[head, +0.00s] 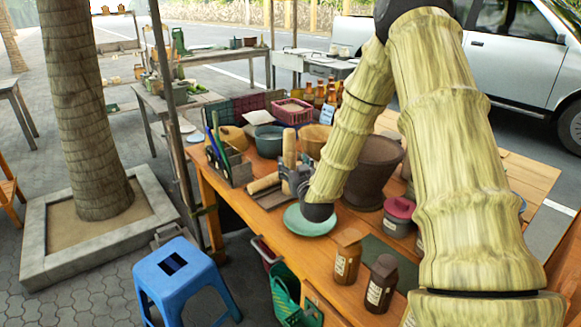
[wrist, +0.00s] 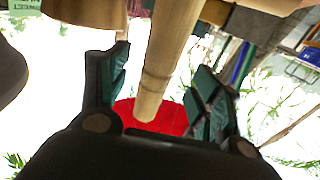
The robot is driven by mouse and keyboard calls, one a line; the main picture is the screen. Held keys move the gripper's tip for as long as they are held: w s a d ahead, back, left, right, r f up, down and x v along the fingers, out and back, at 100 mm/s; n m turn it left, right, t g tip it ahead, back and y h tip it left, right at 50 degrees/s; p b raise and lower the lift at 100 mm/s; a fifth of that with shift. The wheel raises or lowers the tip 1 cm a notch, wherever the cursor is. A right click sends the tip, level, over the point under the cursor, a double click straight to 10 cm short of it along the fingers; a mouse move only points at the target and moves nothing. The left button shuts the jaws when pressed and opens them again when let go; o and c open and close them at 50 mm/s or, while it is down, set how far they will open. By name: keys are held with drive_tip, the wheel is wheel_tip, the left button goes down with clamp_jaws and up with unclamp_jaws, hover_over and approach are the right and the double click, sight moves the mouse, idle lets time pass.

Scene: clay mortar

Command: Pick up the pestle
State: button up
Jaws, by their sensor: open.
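A pale wooden pestle (head: 289,148) stands upright on the orange table, left of the dark brown clay mortar (head: 375,165). My gripper (head: 293,180) is at the pestle's lower part, coming from the right, and partly hides it. In the wrist view the pestle (wrist: 167,55) runs between the two open fingers of my gripper (wrist: 160,88), with a gap visible on each side. The pestle's base is hidden in the head view.
A green plate (head: 310,221) lies just below my gripper. A utensil holder (head: 230,166) stands to the left, with a wooden cylinder (head: 263,184) lying beside it. Bowls and a pink basket (head: 292,112) stand behind. Brown jars (head: 381,284) stand in front.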

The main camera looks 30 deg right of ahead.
sight(291, 159)
drive_tip(key=shift+p+x, duration=0.45)
drive_tip(key=shift+x, duration=2.2)
clamp_jaws()
drive_tip(key=shift+r, duration=0.1)
